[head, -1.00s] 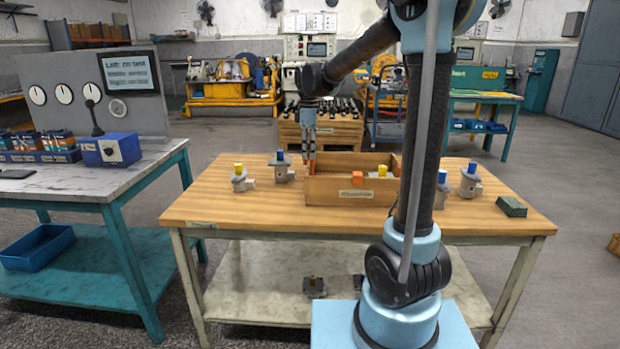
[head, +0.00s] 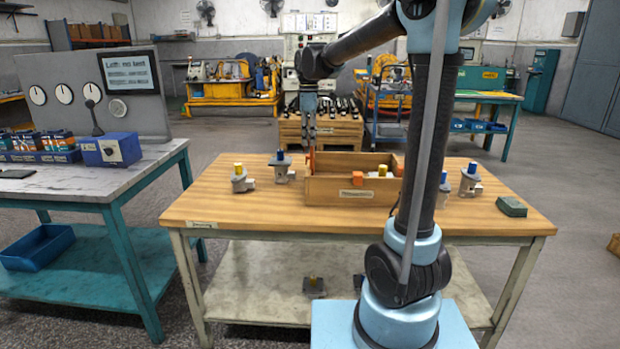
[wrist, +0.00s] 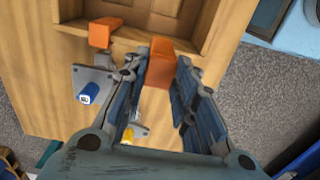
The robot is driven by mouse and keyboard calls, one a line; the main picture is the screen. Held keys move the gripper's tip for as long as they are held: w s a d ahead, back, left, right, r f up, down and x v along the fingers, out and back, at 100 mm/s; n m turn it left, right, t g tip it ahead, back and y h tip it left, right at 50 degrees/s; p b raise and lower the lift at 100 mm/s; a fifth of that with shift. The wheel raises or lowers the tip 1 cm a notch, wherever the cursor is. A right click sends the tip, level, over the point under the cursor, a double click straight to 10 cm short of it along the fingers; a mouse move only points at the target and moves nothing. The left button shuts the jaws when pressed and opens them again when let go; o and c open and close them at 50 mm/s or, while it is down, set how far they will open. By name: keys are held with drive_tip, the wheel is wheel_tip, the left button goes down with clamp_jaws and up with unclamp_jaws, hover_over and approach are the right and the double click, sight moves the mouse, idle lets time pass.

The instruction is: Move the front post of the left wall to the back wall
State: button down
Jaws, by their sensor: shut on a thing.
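A wooden box (head: 335,193) stands on the workbench. My gripper (head: 309,143) is above the left side of the box. It is shut on an orange post (wrist: 160,66), which sits between the two fingers in the wrist view. In the head view the held post (head: 311,159) shows as a thin orange strip at the left wall. I cannot tell whether its lower end touches the wall. Another orange post (wrist: 104,31) is at the box's edge in the wrist view. Orange posts also show at the front (head: 357,178) and right (head: 398,168) of the box.
Pumps with yellow (head: 239,180) and blue (head: 281,167) caps stand left of the box. My arm hides part of the bench's right side. The front strip of bench is clear.

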drive_tip(key=shift+r, duration=1.95)
